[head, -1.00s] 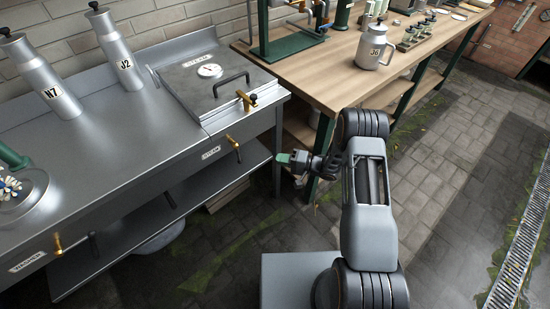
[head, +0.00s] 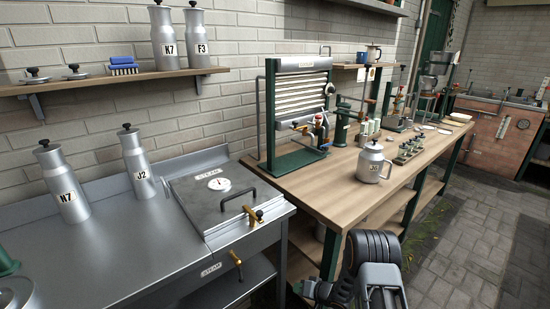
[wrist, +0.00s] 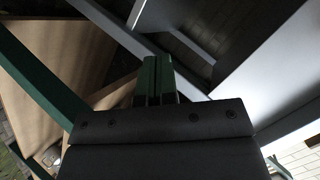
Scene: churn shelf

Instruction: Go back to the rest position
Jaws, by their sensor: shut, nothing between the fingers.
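My gripper (wrist: 156,80) shows in the wrist view with its two green-tipped fingers together and nothing between them. In the head view my arm is folded low at the bottom right, in front of the wooden table (head: 300,192). The fingertips are cut off or hidden there. In the wrist view the wooden table's underside and green legs (wrist: 40,75) lie to the left, and pale metal surfaces lie to the right.
Can J6 (head: 372,163) stands on the wooden table. A wall shelf (head: 110,82) holds cans. The paved floor (head: 460,230) at right is clear.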

